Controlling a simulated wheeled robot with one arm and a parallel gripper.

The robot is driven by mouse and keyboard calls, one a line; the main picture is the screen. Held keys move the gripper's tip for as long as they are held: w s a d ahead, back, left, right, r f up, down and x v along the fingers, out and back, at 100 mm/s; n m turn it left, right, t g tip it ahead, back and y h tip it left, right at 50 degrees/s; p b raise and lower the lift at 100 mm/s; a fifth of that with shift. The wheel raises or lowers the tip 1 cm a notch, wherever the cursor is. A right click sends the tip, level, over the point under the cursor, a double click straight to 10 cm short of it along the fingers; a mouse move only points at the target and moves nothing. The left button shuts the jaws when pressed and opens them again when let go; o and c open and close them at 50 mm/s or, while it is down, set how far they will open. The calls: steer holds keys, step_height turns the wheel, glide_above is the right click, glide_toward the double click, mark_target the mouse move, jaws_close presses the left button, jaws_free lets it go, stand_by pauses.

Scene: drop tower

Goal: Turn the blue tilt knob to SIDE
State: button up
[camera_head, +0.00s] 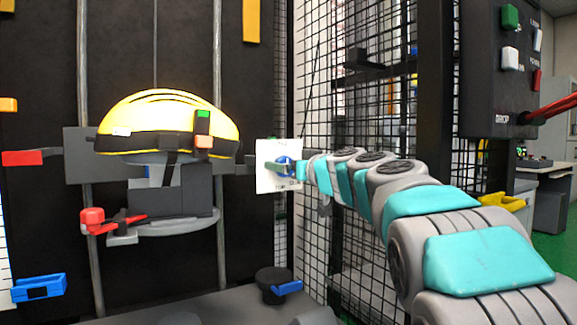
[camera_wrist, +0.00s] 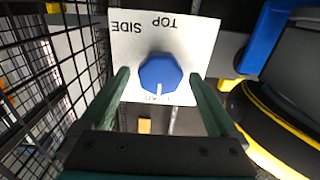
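The blue tilt knob (camera_wrist: 160,72) sits on a white label plate (camera_wrist: 204,40), which also shows in the head view (camera_head: 265,183). In the wrist view the plate appears upside down, with TOP and SIDE along its upper edge. A third label below the knob is partly covered and unreadable. A white mark on the knob points down in the wrist view, toward that third label and away from SIDE. My gripper (camera_wrist: 159,75) is open, with one green finger on each side of the knob and visible gaps between. In the head view, my gripper (camera_head: 283,167) partly hides the knob.
A yellow helmet (camera_head: 165,118) sits on a dark headform left of the plate. A red clamp handle (camera_head: 92,220) is below it. Wire mesh (camera_head: 325,80) stands close beside my arm. A black box with a DROP label (camera_head: 500,85) is at upper right.

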steer(key=c, duration=1.3)
steer(key=shift+m, duration=0.4)
steer(key=shift+w+d+f+m+p, duration=0.15)
steer(key=shift+m+p, duration=1.85)
steer(key=shift+m, duration=2.5)
steer(key=shift+s+a+f+m+p, duration=0.15)
steer(key=shift+m+p, duration=1.8)
steer(key=shift+m, duration=2.55)
steer(key=shift+w+d+f+m+p, duration=0.15)
steer(key=shift+m+p, duration=1.85)
steer(key=shift+m, duration=2.5)
steer(key=shift+f, duration=0.15)
